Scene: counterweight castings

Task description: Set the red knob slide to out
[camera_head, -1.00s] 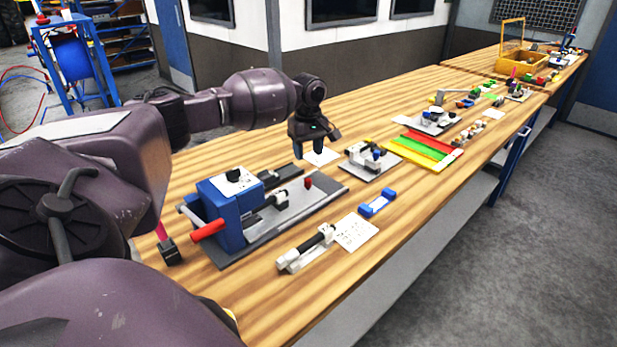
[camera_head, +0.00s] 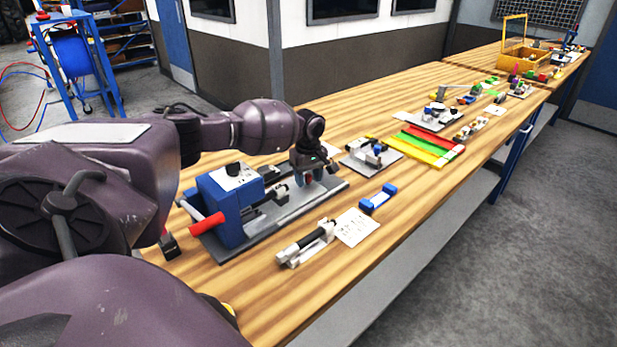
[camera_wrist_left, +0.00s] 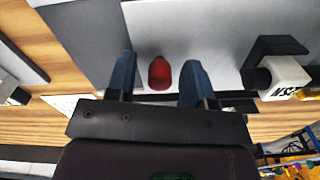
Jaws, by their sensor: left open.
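In the left wrist view the red knob (camera_wrist_left: 160,73) stands on a light grey plate (camera_wrist_left: 205,35), between the two blue fingers of my left gripper (camera_wrist_left: 158,80). The fingers are apart, with a gap on each side of the knob. In the head view my left gripper (camera_head: 316,176) is low over the far right end of the grey base (camera_head: 262,229) of the blue fixture (camera_head: 226,206). The gripper hides the knob there. My right gripper is not in view.
A red-handled lever (camera_head: 207,224) sticks out from the fixture's front left. A white-and-black clamp piece (camera_head: 306,246) and a blue piece (camera_head: 378,199) lie nearer the table edge. A small fixture (camera_head: 369,155) stands just beyond the gripper. Bare wood lies to the right.

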